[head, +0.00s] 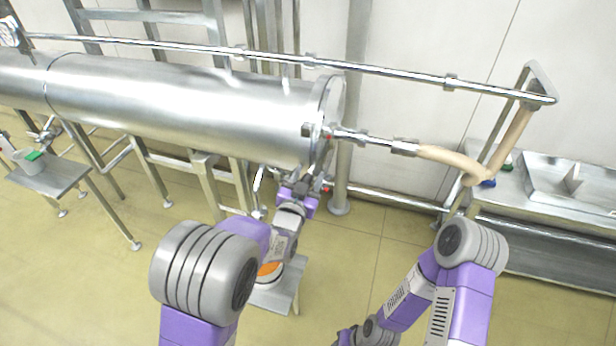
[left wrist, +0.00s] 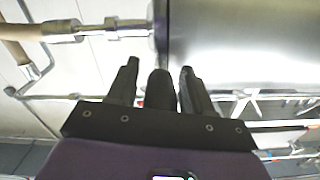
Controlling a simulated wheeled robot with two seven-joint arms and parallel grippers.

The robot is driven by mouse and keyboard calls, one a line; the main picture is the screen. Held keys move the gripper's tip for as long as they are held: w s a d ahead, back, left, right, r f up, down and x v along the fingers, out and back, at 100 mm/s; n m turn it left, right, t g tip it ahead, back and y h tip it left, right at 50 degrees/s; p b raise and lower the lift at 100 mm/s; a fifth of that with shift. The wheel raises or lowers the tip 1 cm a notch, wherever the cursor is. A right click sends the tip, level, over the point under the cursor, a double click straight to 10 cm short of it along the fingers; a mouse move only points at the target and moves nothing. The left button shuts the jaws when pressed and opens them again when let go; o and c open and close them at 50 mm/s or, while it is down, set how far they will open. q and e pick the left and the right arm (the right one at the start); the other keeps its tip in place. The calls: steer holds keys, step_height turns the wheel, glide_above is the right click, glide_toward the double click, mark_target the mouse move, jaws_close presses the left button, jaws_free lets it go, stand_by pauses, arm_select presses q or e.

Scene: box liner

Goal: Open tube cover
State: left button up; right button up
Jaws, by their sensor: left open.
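The large metal tube (head: 190,105) runs across the upper left of the head view. Its round cover (head: 333,100) is on the right end and looks closed, with small fittings near its middle. My left gripper (head: 318,185) is below the cover's lower edge, and its fingers are small and partly hard to make out there. In the left wrist view my left gripper (left wrist: 158,70) is open, with its fingertips close below the tube (left wrist: 240,35) and its end rim. I cannot tell whether they touch it. My right arm is at the lower right; its gripper is not visible.
A metal rod and tan hose (head: 450,158) extend right from the cover. A long rail (head: 390,75) runs above the tube. A metal bench (head: 540,215) stands at the right and a small table (head: 55,178) at the left.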

arm_select(q)
steer(key=shift+c, duration=0.3)
jaws_close()
